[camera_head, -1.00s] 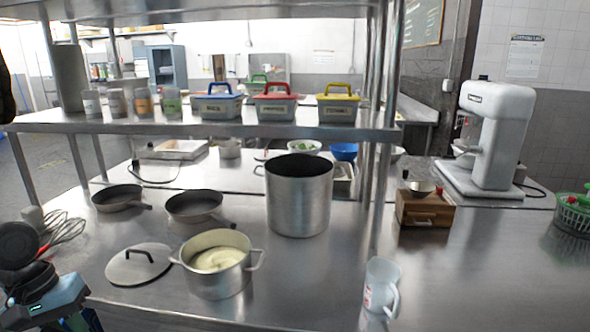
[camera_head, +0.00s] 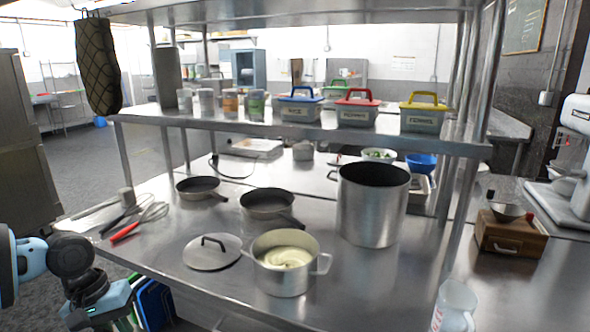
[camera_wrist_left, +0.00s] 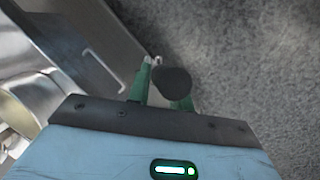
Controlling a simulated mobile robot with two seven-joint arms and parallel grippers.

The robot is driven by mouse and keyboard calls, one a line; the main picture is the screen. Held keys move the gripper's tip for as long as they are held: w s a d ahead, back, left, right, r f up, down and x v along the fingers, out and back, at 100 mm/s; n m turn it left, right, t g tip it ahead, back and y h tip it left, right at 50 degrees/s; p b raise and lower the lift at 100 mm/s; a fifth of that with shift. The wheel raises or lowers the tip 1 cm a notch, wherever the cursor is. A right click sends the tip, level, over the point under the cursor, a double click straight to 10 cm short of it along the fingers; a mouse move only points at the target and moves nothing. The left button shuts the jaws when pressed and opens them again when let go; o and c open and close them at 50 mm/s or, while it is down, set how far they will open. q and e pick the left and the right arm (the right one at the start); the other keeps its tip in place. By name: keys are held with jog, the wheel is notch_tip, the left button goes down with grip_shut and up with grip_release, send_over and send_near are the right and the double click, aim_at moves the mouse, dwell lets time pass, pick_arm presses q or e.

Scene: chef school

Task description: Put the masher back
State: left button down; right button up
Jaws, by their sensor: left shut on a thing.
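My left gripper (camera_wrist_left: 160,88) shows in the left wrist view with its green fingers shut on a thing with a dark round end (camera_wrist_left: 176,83). This looks like the end of the masher's handle; the rest of it is hidden. The gripper is over grey floor, beside the table edge. In the head view my left arm is at the lower left, in front of the table's left end, and its fingertips cannot be made out. A pot of mash (camera_head: 285,275) stands on the table with its lid (camera_head: 212,252) to its left. My right gripper is not in view.
A whisk and a red-handled utensil (camera_head: 126,231) lie at the table's left end. Two pans (camera_head: 268,203) and a tall pot (camera_head: 374,210) stand behind the mash pot.

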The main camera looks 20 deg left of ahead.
pick_arm(q)
jog(key=shift+w+d+f, duration=0.1)
jog(key=shift+d+f, duration=0.5)
jog(key=shift+d, duration=0.2)
jog(key=w+d+m, duration=0.2)
jog(key=d+m, duration=0.1)
jog(key=d, duration=0.7)
jog(key=w+d+m+g, duration=0.1)
jog(key=w+d+m, duration=0.2)
jog(key=d, duration=0.8)
jog(key=shift+w+d+r+g, duration=0.25)
jog(key=shift+w+g, duration=0.05)
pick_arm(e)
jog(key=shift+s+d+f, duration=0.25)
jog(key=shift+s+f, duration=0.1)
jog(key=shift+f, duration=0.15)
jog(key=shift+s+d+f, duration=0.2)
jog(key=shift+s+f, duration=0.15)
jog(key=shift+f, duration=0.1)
pick_arm(q)
jog(key=shift+w+d, duration=0.1)
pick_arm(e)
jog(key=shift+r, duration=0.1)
